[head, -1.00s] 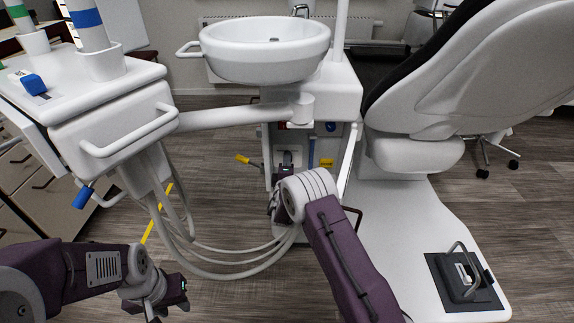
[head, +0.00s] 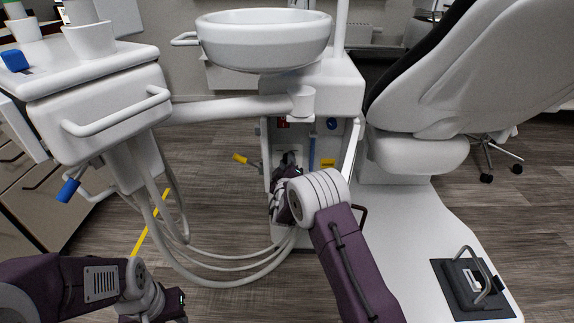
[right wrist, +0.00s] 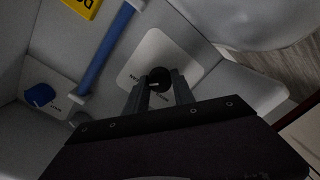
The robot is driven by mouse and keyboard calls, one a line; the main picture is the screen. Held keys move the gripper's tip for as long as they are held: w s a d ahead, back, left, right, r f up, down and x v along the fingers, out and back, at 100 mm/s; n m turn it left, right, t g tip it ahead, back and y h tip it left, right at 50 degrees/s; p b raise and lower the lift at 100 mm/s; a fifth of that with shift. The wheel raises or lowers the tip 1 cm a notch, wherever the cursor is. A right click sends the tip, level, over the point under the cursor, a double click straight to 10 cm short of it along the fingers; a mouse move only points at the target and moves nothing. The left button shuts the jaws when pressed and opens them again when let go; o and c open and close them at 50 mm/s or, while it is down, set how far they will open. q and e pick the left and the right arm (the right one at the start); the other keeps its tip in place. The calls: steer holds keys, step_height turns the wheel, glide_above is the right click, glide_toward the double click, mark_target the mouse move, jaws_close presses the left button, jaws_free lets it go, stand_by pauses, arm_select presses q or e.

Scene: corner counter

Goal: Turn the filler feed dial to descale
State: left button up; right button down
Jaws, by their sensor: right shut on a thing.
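The filler feed dial is a round black knob (right wrist: 160,77) on a pale square plate (right wrist: 178,62) in the right wrist view. My right gripper (right wrist: 159,92) is shut on this dial, with one finger at each side. Small lettering on the plate is partly hidden, and I cannot read the dial's setting. In the head view my right gripper (head: 288,163) reaches into the open cabinet under the basin, and the dial cannot be made out there. My left gripper (head: 172,304) is at the bottom left, away from the cabinet, and its fingers are not clear.
A blue knob (right wrist: 40,95), a blue pipe (right wrist: 106,48) and a yellow label (right wrist: 82,8) are inside the cabinet. A yellow-handled lever (head: 246,160) sticks out at its left. Grey hoses (head: 225,275) loop below. The chair base (head: 420,230) lies to the right.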

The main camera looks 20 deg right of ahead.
steer(key=shift+f, duration=0.1)
stand_by(0.4)
steer(key=c, duration=1.1)
jaws_free()
steer(key=shift+o, duration=0.2)
steer(key=p+v, duration=0.4)
steer(key=v, duration=0.5)
steer(key=shift+a, duration=0.1)
